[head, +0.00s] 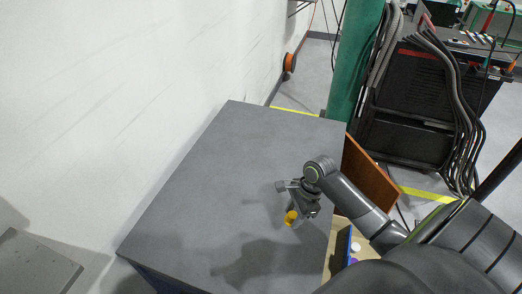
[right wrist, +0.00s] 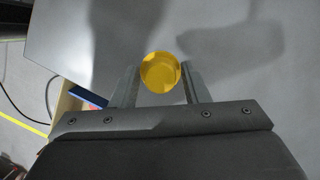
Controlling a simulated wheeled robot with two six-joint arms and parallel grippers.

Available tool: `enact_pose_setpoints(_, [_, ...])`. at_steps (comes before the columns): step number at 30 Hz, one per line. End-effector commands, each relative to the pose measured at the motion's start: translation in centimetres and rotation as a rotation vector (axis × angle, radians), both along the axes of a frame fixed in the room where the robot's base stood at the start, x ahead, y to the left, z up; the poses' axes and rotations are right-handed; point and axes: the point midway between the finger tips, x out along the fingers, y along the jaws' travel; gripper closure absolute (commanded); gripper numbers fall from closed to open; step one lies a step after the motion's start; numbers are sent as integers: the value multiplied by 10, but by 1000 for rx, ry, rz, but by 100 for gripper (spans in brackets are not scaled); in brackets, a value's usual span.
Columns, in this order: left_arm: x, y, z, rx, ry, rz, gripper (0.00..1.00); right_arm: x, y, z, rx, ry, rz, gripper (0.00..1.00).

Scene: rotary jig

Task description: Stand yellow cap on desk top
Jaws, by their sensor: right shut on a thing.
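The yellow cap (head: 291,217) is a small round yellow piece. My right gripper (head: 294,213) is shut on it over the right part of the grey desk top (head: 190,190). In the right wrist view the cap (right wrist: 160,72) sits between the two fingertips (right wrist: 160,80), its round face towards the camera. The desk top (right wrist: 230,50) lies beyond it. I cannot tell whether the cap touches the surface. My left gripper is not in view.
An open drawer (head: 341,245) with a blue bin and small items is at the desk's right edge. A brown panel (head: 369,175) stands beside the desk. A white wall (head: 120,90) runs along the left. Most of the desk top is clear.

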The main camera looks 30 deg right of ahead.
Motion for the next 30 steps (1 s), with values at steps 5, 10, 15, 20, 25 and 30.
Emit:
enact_pose_setpoints(5, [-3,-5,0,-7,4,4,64,-1,1,-28,4,5,-2,89])
enact_pose_setpoints(10, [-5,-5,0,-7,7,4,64,-1,1,-53,1,3,0,89])
enact_pose_setpoints(15, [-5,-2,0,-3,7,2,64,0,1,-66,2,2,0,89])
enact_pose_setpoints(20, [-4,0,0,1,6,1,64,0,1,-88,1,2,0,100])
enact_pose_setpoints(25, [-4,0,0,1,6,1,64,0,1,-99,0,0,2,100])
enact_pose_setpoints(30, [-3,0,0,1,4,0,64,0,1,-100,-1,0,2,100])
